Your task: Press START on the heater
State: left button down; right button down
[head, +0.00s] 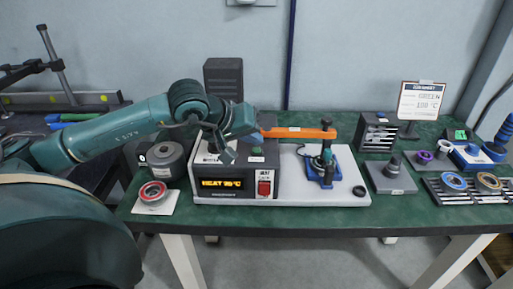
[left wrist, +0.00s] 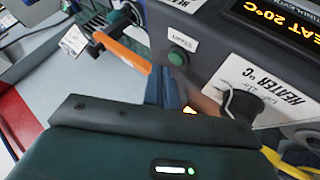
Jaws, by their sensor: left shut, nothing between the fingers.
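The heater (head: 228,186) is a grey box on the bench, its display reading about HEAT 20°C. A red switch (head: 265,184) is on its front. The green START button (head: 257,153) is on its top; in the left wrist view the button (left wrist: 178,58) has a START label beside it. A black knob (left wrist: 243,103) sits on the HEATER °C label. My left gripper (head: 258,138) is shut and empty, over the heater top close to the button. In the left wrist view its fingertips (left wrist: 164,78) are beside the button; contact cannot be told. My right gripper is out of view.
An orange bar (head: 300,133) extends right from near my gripper, toward a blue fixture (head: 321,170) on the white base (head: 310,191). A tape roll (head: 153,192) lies left of the heater. Trays and rings (head: 453,182) fill the right side.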

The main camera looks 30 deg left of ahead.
pick_arm(q)
jog(key=shift+r, duration=0.1)
notch_tip(320, 180, up, 5)
jog(key=p, duration=0.3)
dwell(0.4)
dwell(0.5)
